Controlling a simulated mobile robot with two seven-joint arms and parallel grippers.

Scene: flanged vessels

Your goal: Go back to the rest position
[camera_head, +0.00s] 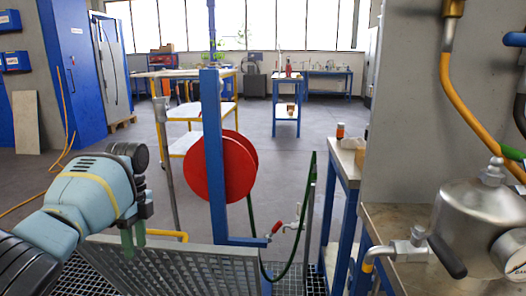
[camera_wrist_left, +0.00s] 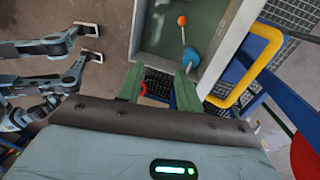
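My left gripper (camera_head: 133,237) hangs at the lower left of the head view, fingers pointing down, beside a grey metal grating panel. In the left wrist view the two green fingers (camera_wrist_left: 158,88) stand apart with nothing held between them. Past the fingertips lies a grey-green open tray or basin (camera_wrist_left: 160,40), with a blue round part on a thin rod and an orange ball. My right gripper cannot be made out in either view.
A blue post (camera_head: 213,150) with a red disc (camera_head: 191,171) stands right of my left arm. The grating panel (camera_head: 180,265) is close below. A steel vessel with a gauge (camera_head: 480,230) stands on a bench at right. Open floor (camera_head: 290,155) lies beyond.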

